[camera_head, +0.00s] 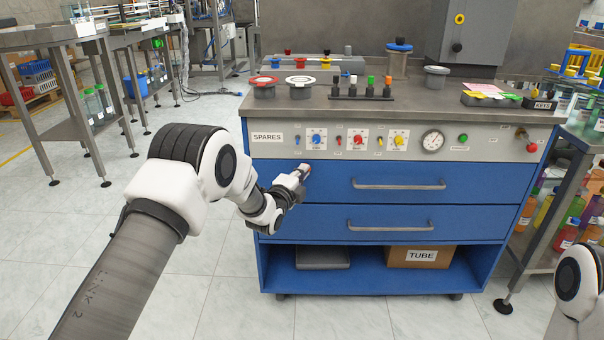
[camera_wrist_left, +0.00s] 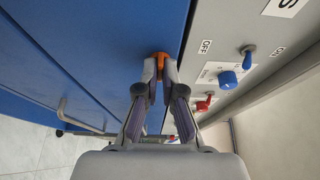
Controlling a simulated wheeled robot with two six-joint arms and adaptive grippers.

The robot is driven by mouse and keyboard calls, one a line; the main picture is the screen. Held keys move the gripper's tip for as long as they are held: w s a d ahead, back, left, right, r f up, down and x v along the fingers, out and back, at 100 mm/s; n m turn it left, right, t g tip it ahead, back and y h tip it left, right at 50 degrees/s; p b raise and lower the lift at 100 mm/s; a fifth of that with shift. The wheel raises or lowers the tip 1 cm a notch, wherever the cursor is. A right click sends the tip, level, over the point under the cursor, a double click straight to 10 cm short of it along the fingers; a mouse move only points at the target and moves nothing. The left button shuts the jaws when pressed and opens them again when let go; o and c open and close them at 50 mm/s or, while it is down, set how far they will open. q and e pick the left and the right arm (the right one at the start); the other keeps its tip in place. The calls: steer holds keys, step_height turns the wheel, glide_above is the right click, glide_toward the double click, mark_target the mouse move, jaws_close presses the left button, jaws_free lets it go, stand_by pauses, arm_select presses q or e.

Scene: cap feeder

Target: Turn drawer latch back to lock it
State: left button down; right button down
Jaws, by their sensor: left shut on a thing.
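The blue cabinet's upper drawer (camera_head: 330,192) is flush with the cabinet front. My left gripper (camera_head: 302,171) is at this drawer's upper left part, just below the control panel. In the left wrist view my left gripper (camera_wrist_left: 160,68) is shut on the orange drawer latch (camera_wrist_left: 160,55) on the blue front. The fingers cover most of the latch, so its exact angle cannot be told. The latch is hidden behind the gripper in the head view. My right gripper is out of view; only part of my right arm shows at the right edge.
The grey control panel (camera_head: 278,148) with knobs, switches and a gauge (camera_head: 432,142) runs just above the drawer. The upper drawer handle (camera_head: 398,184) lies right of my left gripper. A TUBE box (camera_head: 420,256) sits on the lower shelf. The floor in front is clear.

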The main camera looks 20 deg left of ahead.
arm_select(q)
steer(key=shift+f+n, duration=0.1)
steer(key=shift+n, duration=0.2)
steer(key=shift+d+f+n+t+y+b, duration=0.1)
steer(key=shift+n+t+y+b, duration=0.95)
steer(key=shift+n, duration=2.6)
steer(key=shift+d+f+n+t+y+b, duration=0.15)
steer(key=shift+n+y+b, duration=0.45)
steer(key=shift+n+y, duration=2)
steer(key=shift+d+f+n+t+y+b, duration=0.1)
steer(key=shift+n+t+y+b, duration=0.45)
steer(key=shift+n, duration=4.1)
steer(key=shift+n+b, duration=0.3)
steer(key=c, duration=1.3)
jaws_free()
steer(key=shift+w, duration=0.1)
